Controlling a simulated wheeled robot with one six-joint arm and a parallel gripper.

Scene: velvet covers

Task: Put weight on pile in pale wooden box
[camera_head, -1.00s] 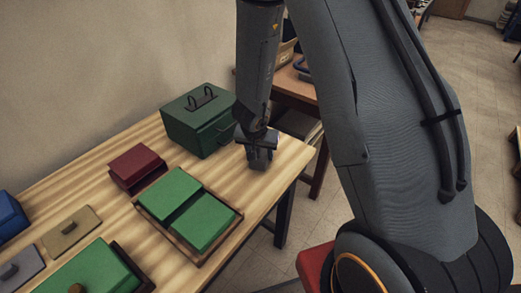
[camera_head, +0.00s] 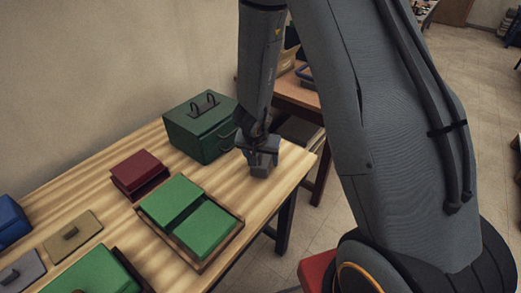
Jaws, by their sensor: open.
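My gripper (camera_head: 262,168) is open and points down close over the bare right end of the table, just right of the dark green box. Whether its fingertips touch the wood cannot be told. A tan plate with a raised grip (camera_head: 74,232) and a grey plate with a grip (camera_head: 20,272) lie at the left and look like weights. Two green covers lie side by side, the rear one (camera_head: 171,202) and the front one (camera_head: 207,229), in a shallow brown wooden tray (camera_head: 222,247). Another green cover with a knob (camera_head: 95,274) is at the bottom left. I cannot pick out a clearly pale wooden box.
A dark green box with a handle (camera_head: 200,128) stands at the back. Dark red covers (camera_head: 138,170) lie left of it. A blue object (camera_head: 10,221) is at the left edge. The striped wooden table (camera_head: 285,180) is bare at its right end.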

